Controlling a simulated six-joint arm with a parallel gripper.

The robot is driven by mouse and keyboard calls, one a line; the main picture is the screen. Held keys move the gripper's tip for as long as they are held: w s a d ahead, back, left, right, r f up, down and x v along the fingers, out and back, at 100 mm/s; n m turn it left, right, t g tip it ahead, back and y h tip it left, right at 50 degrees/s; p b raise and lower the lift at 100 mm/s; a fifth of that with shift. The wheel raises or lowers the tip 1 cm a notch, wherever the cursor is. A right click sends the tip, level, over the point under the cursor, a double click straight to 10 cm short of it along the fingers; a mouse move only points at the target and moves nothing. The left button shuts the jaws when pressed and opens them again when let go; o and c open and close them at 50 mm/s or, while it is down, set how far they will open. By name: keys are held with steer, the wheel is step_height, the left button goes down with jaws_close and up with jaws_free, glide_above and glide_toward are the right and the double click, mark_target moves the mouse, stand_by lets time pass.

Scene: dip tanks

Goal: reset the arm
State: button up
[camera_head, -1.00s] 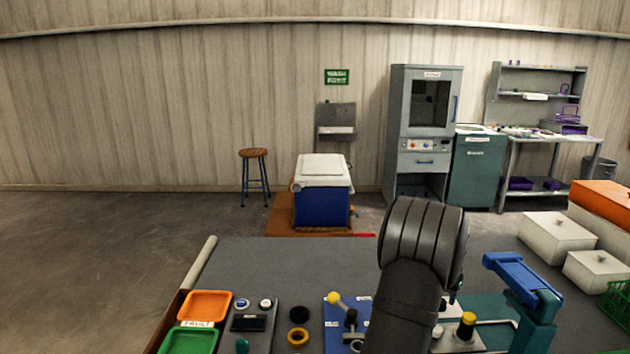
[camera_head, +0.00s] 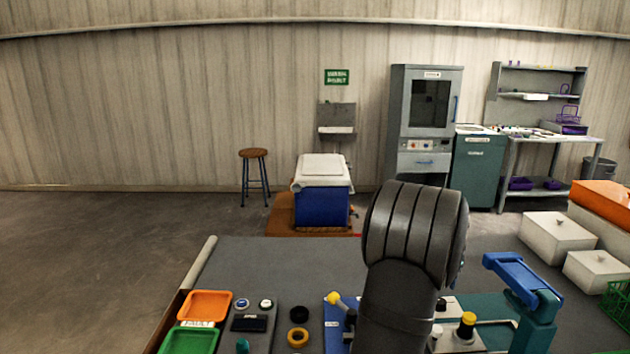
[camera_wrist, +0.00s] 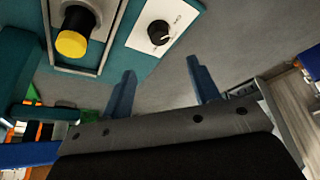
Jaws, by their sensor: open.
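My gripper (camera_wrist: 163,88) shows in the wrist view with its two blue-grey fingers spread apart and nothing between them. It is above the grey bench top (camera_wrist: 178,75). A white plate with a black knob (camera_wrist: 160,33) and a yellow-capped post (camera_wrist: 73,40) on a teal base lie beyond the fingers. In the head view my dark arm rises over the bench and hides its middle; the gripper itself is hidden there.
On the bench (camera_head: 260,258) are an orange tray (camera_head: 205,305), a green tray (camera_head: 190,341), a yellow-knobbed lever (camera_head: 334,298) and a blue-topped teal fixture (camera_head: 524,280). White boxes (camera_head: 557,237) stand at right. The bench's back left is clear.

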steer(key=x, duration=1.1)
steer(key=shift+w+d+f, duration=0.1)
steer(key=shift+d+f, duration=0.1)
steer(key=shift+f, duration=0.15)
steer(key=shift+w, duration=0.1)
steer(key=shift+a+m+g+h, duration=0.1)
steer(key=shift+m+g+h, duration=0.25)
steer(key=shift+m, duration=0.95)
steer(key=shift+r+m, duration=0.2)
steer(key=shift+m, duration=0.1)
steer(key=v, duration=1.7)
steer(key=shift+n, duration=0.6)
steer(key=s, duration=0.1)
steer(key=s+a+r, duration=0.1)
steer(key=s, duration=0.1)
steer(key=s+a, duration=0.1)
steer(key=s, duration=0.1)
steer(key=shift+r, duration=0.15)
steer(key=shift+w, duration=0.1)
